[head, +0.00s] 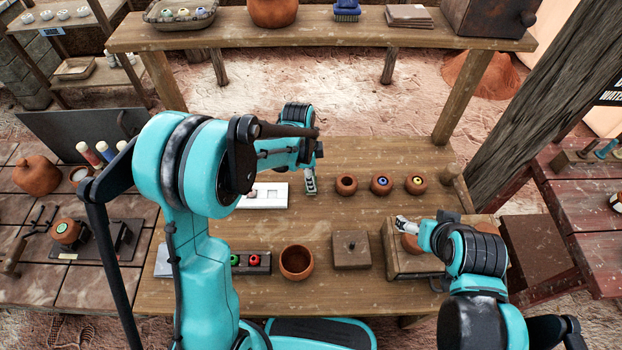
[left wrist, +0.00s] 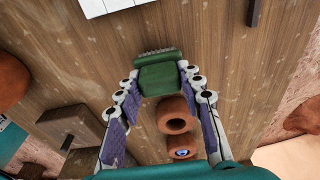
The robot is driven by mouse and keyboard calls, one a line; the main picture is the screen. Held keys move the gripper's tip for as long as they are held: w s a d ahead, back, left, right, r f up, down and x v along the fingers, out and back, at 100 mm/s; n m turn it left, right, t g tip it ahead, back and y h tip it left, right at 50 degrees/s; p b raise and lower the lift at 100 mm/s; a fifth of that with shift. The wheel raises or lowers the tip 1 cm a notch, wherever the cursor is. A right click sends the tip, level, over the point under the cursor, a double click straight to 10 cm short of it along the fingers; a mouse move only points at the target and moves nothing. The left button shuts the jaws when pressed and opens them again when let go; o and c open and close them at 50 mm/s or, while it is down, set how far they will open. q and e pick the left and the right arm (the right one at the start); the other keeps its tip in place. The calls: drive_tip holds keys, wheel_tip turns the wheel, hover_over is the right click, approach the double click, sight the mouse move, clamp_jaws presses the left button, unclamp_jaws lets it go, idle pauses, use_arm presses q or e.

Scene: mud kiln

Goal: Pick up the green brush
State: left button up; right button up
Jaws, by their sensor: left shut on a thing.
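The green brush (left wrist: 159,76), a green block with a bristly far edge, sits between the two fingertips of my left gripper (left wrist: 158,80) in the left wrist view. The fingers press on its two sides. In the head view my left gripper (head: 311,182) is over the table between the white tray and the row of small pots, and the brush is mostly hidden there. My right gripper (head: 404,224) is at the right, near the wooden box; its fingers are too small to judge.
Several small clay pots (head: 346,185) stand in a row right of my left gripper. The white tray (head: 270,199) lies to its left. A larger pot (head: 296,263), a knobbed wooden block (head: 351,261) and the wooden box (head: 413,264) stand nearer. A raised shelf (head: 330,32) crosses behind.

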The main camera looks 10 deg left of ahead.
use_arm(q)
wheel_tip(320, 180, up, 3)
drive_tip(key=shift+r+p, duration=0.1)
drive_tip(key=shift+p, duration=0.55)
drive_tip(key=s+d+r+p, duration=0.1)
drive_tip(key=d+r+p, duration=0.2)
drive_tip(key=d+r, duration=0.4)
drive_tip(key=d, duration=0.4)
drive_tip(key=shift+s+d, duration=0.3)
drive_tip(key=shift+s, duration=0.05)
